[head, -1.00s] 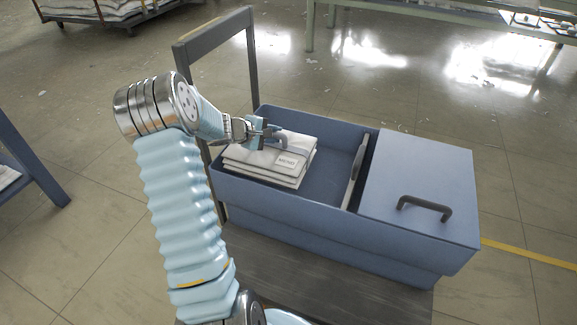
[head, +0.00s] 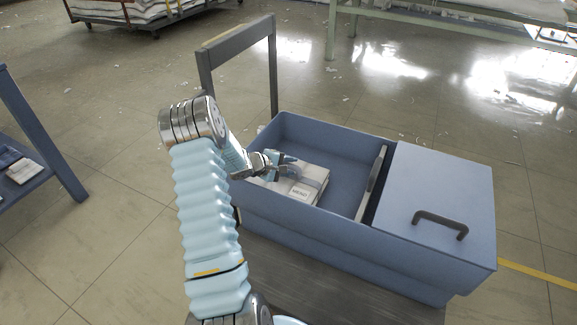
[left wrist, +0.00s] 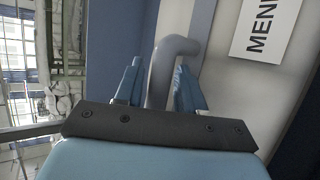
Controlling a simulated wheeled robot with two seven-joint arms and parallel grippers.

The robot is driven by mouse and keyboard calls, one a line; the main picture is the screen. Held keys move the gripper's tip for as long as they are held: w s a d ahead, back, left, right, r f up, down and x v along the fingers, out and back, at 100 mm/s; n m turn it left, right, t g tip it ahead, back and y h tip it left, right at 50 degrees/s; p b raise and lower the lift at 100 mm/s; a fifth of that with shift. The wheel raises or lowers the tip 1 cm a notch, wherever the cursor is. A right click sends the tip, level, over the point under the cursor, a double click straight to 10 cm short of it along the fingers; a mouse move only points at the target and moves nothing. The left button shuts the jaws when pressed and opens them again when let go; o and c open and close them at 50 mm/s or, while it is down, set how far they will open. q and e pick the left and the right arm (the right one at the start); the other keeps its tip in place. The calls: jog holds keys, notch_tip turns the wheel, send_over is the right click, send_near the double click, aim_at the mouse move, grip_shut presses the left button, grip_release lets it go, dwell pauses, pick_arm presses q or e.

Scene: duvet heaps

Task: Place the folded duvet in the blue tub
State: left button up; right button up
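The folded duvet (head: 312,178) is a flat, pale stack with a white label. It is inside the left, open compartment of the blue tub (head: 340,228), near its left end; the near wall hides its lower part, so I cannot tell if it touches the floor. My left gripper (head: 287,160) is over the duvet. In the left wrist view its two blue fingers (left wrist: 158,86) are on either side of the duvet's grey curved handle (left wrist: 163,66), closed on it. The duvet's pale cover and label (left wrist: 262,32) fill the right side there. My right gripper is out of view.
The tub's right part has a closed blue lid (head: 440,190) with a dark handle. A grey divider (head: 372,183) stands between. The tub sits on a dark cart (head: 330,290) with an upright push frame (head: 236,42) at left. A blue shelf (head: 40,135) stands far left.

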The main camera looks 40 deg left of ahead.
pick_arm(q)
jog(key=shift+o, duration=1.1)
jog(key=b+v, duration=0.1)
jog(key=v, duration=1.1)
jog(key=shift+c, duration=0.4)
